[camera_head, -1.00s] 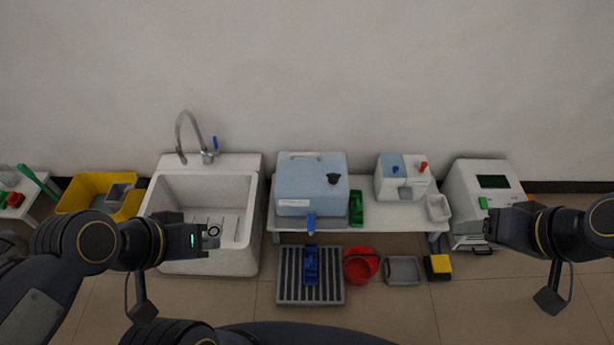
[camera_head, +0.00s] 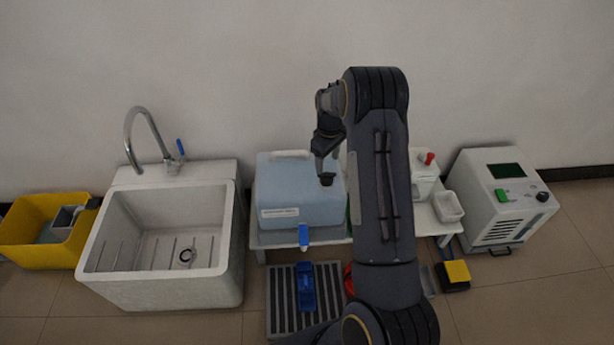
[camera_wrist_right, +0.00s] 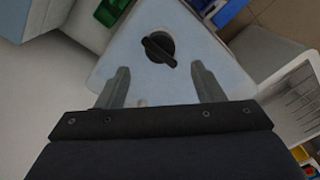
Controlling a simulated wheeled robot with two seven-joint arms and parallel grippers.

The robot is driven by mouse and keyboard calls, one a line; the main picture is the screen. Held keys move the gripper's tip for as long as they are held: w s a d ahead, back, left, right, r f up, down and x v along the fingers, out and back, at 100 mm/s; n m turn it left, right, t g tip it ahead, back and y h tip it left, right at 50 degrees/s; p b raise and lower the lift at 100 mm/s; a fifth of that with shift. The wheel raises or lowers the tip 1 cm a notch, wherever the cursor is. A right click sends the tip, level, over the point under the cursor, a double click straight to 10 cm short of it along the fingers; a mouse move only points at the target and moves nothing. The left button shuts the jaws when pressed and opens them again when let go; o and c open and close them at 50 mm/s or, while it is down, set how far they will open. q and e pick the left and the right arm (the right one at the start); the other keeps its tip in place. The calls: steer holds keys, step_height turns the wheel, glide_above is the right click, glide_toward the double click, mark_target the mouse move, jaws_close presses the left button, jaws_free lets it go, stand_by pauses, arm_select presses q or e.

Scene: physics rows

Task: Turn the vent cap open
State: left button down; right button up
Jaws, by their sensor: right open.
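The black vent cap (camera_wrist_right: 159,47) sits on top of the pale blue container (camera_wrist_right: 112,60). In the head view the cap (camera_head: 327,179) is partly covered by my right gripper (camera_head: 322,163), which hangs just above it. The container (camera_head: 285,190) stands on the white bench, with a blue tap (camera_head: 303,236) at its front. In the right wrist view my right gripper (camera_wrist_right: 160,88) is open, and the cap lies ahead of and between its two fingers, with a bar-shaped grip across it. I cannot tell that either finger touches it. My left gripper is not in view.
A white sink (camera_head: 170,285) stands left of the bench (camera_head: 432,222). A white machine (camera_head: 480,190) stands at right. A grey slatted tray (camera_head: 283,310) with a blue piece lies on the floor in front. My right arm hides part of the bench.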

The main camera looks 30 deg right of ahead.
mark_target(327, 174)
step_height(327, 174, down, 7)
steer(key=shift+s+r+b, duration=0.1)
steer(key=shift+b, duration=0.7)
steer(key=c, duration=1)
steer(key=shift+o, duration=0.2)
